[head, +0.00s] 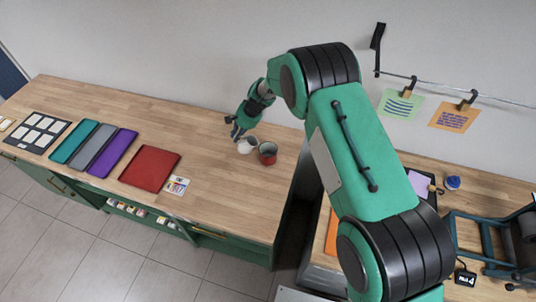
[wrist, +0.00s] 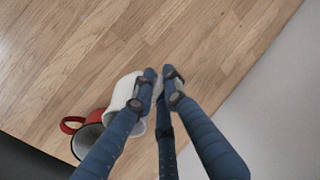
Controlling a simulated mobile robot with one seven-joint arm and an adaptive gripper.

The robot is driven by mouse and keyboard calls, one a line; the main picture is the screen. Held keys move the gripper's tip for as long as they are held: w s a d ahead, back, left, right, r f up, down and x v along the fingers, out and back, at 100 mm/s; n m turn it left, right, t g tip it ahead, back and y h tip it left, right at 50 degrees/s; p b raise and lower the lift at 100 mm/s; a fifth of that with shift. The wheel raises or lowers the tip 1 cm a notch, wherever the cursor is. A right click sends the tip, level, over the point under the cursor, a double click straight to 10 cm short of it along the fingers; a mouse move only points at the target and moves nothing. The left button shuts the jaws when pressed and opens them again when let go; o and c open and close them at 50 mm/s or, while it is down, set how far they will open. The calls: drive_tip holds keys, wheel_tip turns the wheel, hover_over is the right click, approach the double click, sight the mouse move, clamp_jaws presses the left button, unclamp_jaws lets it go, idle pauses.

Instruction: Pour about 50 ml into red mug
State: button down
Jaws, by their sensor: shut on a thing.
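The red mug (head: 267,157) stands on the wooden counter, with its dark inside facing up. In the wrist view the red mug (wrist: 71,125) shows at lower left, its handle to the left and part of it hidden by a finger. My gripper (head: 237,131) is shut on a white vessel (head: 247,148) just left of the mug. In the wrist view the fingers of my gripper (wrist: 160,78) close at the edge of the white vessel (wrist: 124,92), which overlaps the mug in the picture. I cannot tell whether they touch, or see any liquid.
A red folder (head: 150,168), a small card (head: 177,185) and purple, grey and teal folders lie left on the wooden counter (head: 225,190). The wall stands close behind. A second worktop at right holds a blue object (head: 453,183) and a dark frame. The counter's front middle is clear.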

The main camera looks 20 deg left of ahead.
drive_tip(key=d+r+y+b, duration=0.1)
drive_tip(key=b, duration=0.2)
drive_tip(key=shift+w+d+r, duration=0.1)
drive_tip(key=shift+d+r, duration=0.15)
drive_tip(key=b, duration=0.3)
drive_tip(key=shift+d+y, duration=0.25)
drive_tip(key=shift+y, duration=0.15)
drive_tip(key=shift+d+r+y+b, duration=0.3)
drive_tip(key=shift+y+b, duration=0.1)
drive_tip(key=shift+b, duration=0.6)
drive_tip(key=b, duration=0.1)
drive_tip(key=r+y+b, duration=0.1)
drive_tip(key=b, duration=0.1)
drive_tip(key=shift+d+r+b, duration=0.2)
drive_tip(key=shift+d+b, duration=0.1)
drive_tip(key=shift+d, duration=0.05)
drive_tip(key=shift+d+r+y+b, duration=0.15)
drive_tip(key=shift+r+y+b, duration=0.2)
drive_tip(key=shift+r+y, duration=0.3)
drive_tip(key=shift+d+r+y+b, duration=0.15)
drive_tip(key=shift+r+y+b, duration=0.1)
drive_tip(key=shift+b, duration=0.2)
drive_tip(key=shift+d+r+y+b, duration=0.3)
drive_tip(key=shift+d+y+b, duration=0.15)
drive_tip(key=shift+b, duration=0.6)
